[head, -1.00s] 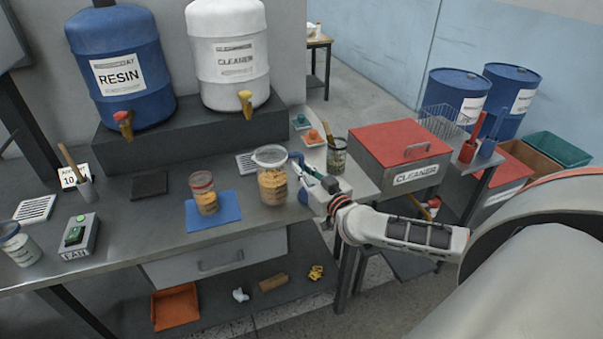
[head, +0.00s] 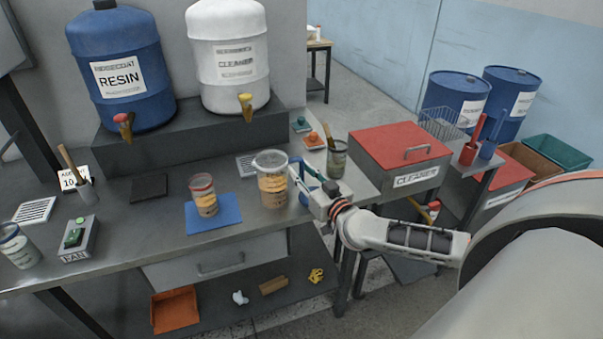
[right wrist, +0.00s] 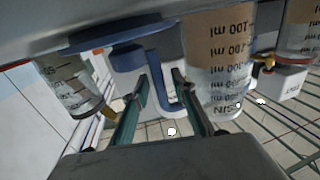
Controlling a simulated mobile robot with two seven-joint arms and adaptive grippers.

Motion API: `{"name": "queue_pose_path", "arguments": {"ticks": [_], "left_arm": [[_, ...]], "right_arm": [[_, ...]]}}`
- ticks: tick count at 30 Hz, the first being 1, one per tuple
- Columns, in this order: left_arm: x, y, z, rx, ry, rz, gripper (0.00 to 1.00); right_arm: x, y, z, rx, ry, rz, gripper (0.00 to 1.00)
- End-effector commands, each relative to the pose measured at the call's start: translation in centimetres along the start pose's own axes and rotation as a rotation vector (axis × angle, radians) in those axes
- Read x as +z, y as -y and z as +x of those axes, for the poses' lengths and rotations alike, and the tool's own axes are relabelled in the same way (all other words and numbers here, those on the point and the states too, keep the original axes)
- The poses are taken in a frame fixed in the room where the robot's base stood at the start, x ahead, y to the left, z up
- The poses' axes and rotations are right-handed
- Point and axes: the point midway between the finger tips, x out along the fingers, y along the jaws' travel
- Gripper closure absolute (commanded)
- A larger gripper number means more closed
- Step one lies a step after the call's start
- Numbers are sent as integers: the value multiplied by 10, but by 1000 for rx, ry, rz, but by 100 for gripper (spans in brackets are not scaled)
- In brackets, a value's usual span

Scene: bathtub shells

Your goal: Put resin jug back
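The resin jug (head: 272,181) is a clear upright beaker with an orange band and a blue side handle. It stands on the grey bench, right of the blue mat (head: 228,222). In the right wrist view the jug (right wrist: 213,72) appears upside down with volume marks. My right gripper (head: 313,183) reaches in from the right at the handle. In the right wrist view its two green fingers (right wrist: 157,92) are apart, with the blue handle (right wrist: 160,85) between them and gaps beside it. My left gripper is not in view.
A blue resin drum (head: 120,90) and a white cleaner drum (head: 228,85) stand on a raised shelf behind. A brush pot (head: 337,160) and a red-lidded cleaner bin (head: 400,165) are to the right.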

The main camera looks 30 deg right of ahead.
Motion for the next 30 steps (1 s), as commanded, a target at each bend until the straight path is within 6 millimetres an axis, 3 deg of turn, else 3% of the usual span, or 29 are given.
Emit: {"name": "queue_pose_path", "arguments": {"ticks": [15,23,26,30], "left_arm": [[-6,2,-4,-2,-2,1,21],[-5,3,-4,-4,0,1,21],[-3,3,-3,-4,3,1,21],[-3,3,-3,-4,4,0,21]], "right_arm": [[2,0,-94,-1,5,0,74],[2,1,-116,-2,3,0,74],[1,13,-120,-31,-16,12,74],[4,62,-136,-155,-72,39,74]]}}
